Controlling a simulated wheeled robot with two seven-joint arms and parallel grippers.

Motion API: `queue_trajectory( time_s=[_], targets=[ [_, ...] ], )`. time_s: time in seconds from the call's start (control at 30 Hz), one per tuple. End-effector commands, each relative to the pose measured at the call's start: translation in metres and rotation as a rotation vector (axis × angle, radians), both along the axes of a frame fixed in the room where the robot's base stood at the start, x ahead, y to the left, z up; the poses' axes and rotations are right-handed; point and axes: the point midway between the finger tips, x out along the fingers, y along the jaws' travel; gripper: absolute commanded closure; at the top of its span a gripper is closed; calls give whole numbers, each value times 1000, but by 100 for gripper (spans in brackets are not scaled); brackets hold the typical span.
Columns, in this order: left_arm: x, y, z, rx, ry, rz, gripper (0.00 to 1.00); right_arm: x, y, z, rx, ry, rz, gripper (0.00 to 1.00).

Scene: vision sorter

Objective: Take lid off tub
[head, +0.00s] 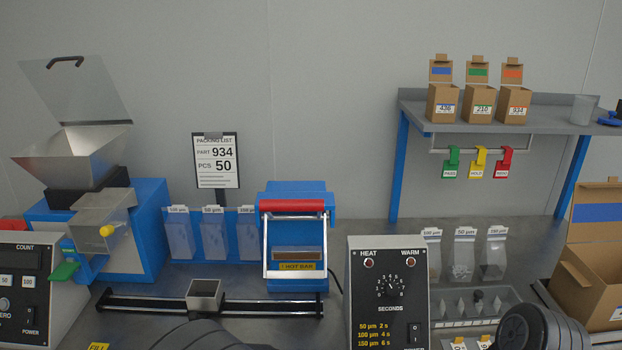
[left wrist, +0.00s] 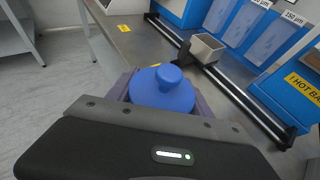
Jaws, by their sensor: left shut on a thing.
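The blue round lid with a knob (left wrist: 162,90) sits between the fingers of my left gripper (left wrist: 162,98) in the left wrist view. The grey-purple fingers stand wide apart on either side, and the gripper is shut on the lidded tub. The tub's body is hidden under the lid, so I cannot see the exact contact. The knob stands up from the lid's middle. In the head view neither gripper nor this tub shows. My right gripper is not in view.
A metal bin (head: 205,296) sits on a black rail (head: 270,310) on the bench. The blue hot bar sealer (head: 297,190) and grey timer box (head: 388,295) stand nearby. A wall shelf (head: 550,116) holds cartons, a clear cup (head: 584,110) and a blue knobbed item (head: 609,120).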

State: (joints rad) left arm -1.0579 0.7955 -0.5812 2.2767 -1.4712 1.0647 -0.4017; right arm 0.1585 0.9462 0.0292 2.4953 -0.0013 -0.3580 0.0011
Motion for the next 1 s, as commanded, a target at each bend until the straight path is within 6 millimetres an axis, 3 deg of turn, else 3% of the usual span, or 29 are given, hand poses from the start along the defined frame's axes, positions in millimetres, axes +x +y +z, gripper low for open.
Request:
queue_trajectory(
  time_s=[0.27, 0.43, 1.0],
  targets=[
    [0, -1, 0, 1, -1, -5, 100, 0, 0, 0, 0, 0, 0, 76],
    [2, -15, -2, 2, 1, -70, 100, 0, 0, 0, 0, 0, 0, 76],
    [18, -140, -19, 1, 1, -637, 100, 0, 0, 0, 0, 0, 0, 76]
  ],
)
